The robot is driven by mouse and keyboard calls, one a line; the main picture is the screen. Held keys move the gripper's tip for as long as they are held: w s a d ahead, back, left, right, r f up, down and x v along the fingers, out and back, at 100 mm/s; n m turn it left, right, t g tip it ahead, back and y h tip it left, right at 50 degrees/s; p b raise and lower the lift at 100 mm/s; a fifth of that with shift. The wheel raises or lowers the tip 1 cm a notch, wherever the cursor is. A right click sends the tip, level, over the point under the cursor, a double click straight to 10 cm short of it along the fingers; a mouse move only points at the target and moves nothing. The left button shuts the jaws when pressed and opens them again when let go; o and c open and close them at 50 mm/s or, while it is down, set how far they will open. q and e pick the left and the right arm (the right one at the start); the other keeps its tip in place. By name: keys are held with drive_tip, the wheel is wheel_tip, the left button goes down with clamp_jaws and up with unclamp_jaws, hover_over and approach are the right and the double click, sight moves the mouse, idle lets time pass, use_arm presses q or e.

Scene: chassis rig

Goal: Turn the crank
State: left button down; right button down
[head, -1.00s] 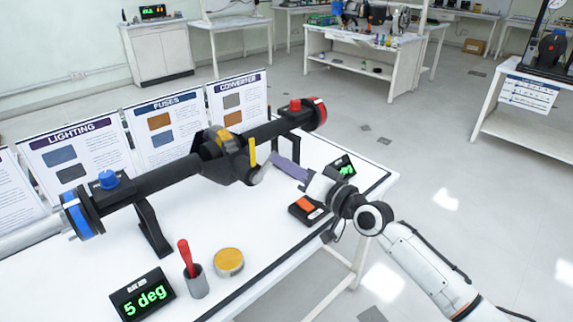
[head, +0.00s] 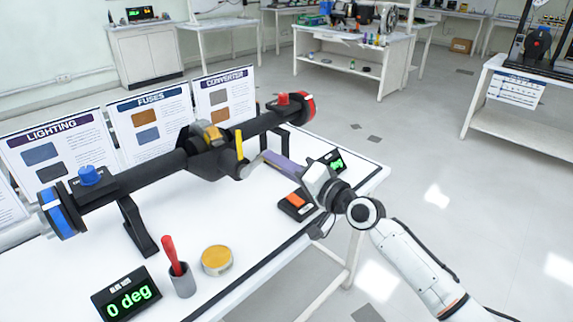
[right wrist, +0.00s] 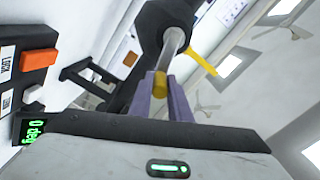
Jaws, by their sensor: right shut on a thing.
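A black axle-like assembly (head: 155,178) stands on the white table, with a black housing and a yellow-topped part at its middle. A yellow lever (head: 239,146) stands up by the housing. A grey metal shaft (right wrist: 174,42) comes out of the housing in the right wrist view and ends in an amber tip (right wrist: 160,85). My right gripper (head: 268,157) has purple fingers and is shut on this shaft end, which I take to be the crank. The fingers hide part of it in the head view. My left gripper is not in view.
A black box with an orange switch (head: 297,204) lies under my right wrist. Sign boards (head: 146,118) line the back.

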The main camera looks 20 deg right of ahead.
drive_tip(key=shift+f+m+b, duration=0.15)
drive_tip(key=shift+f+m, duration=0.55)
drive_tip(key=shift+m, duration=0.55)
drive_tip(key=shift+f+m+b, duration=0.2)
drive_tip(key=shift+f+m, duration=0.5)
drive_tip(key=shift+m, duration=0.6)
drive_tip(key=shift+f+m+b, duration=0.15)
drive_tip(key=shift+f+m, duration=0.55)
drive_tip(key=shift+m, duration=0.55)
drive_tip(key=c, duration=1.7)
unclamp_jaws()
drive_tip(key=shift+o, duration=0.3)
drive_tip(key=shift+s, duration=0.1)
drive_tip(key=v, duration=1)
